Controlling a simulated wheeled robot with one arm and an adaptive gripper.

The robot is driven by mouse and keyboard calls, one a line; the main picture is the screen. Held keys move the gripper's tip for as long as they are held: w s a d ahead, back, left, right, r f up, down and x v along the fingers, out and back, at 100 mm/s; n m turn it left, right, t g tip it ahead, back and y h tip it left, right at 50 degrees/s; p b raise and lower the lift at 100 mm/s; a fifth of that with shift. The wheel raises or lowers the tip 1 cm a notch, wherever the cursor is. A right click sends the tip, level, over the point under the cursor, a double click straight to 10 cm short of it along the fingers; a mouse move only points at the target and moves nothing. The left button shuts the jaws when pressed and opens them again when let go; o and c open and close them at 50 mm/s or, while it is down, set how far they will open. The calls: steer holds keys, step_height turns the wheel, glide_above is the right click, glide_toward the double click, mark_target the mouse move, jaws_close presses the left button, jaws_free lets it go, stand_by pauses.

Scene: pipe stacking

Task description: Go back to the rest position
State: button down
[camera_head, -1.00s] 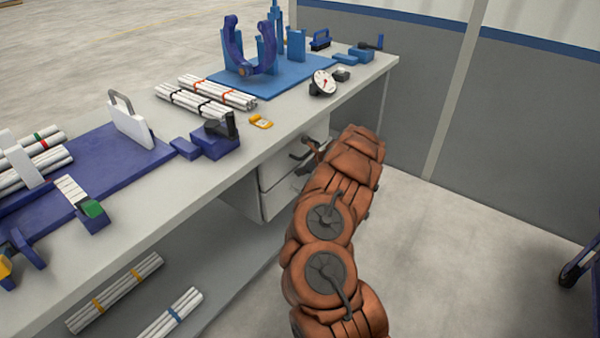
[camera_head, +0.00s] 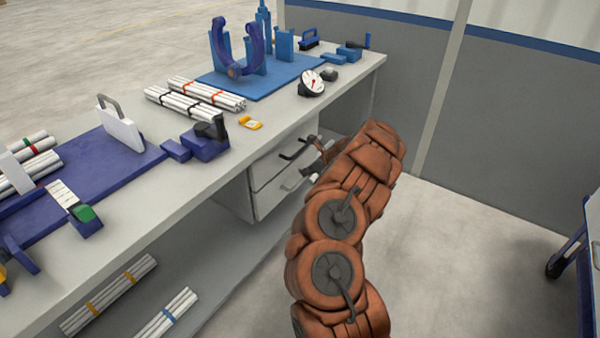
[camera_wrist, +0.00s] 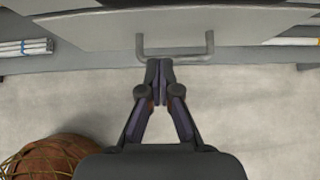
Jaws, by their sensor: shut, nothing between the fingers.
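My gripper (camera_wrist: 159,70) shows in the wrist view with its two fingers together and nothing between them. Its tips overlap the drawer handle (camera_wrist: 180,58) in that picture; I cannot tell whether they touch it. In the head view my gripper (camera_head: 318,166) is small and partly hidden by my arm, close to the drawer fronts (camera_head: 270,189) under the bench. My brown-covered arm reaches from the bottom toward the bench.
The bench (camera_head: 165,190) runs along the left with pipe bundles (camera_head: 195,97), a gauge (camera_head: 312,83) and a blue fixture (camera_head: 240,55) on top. More pipe bundles (camera_head: 108,293) lie on the lower shelf. Floor (camera_head: 460,260) to the right is clear up to a blue cart (camera_head: 580,270).

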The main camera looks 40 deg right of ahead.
steer(key=v, duration=0.6)
steer(key=shift+p, duration=0.3)
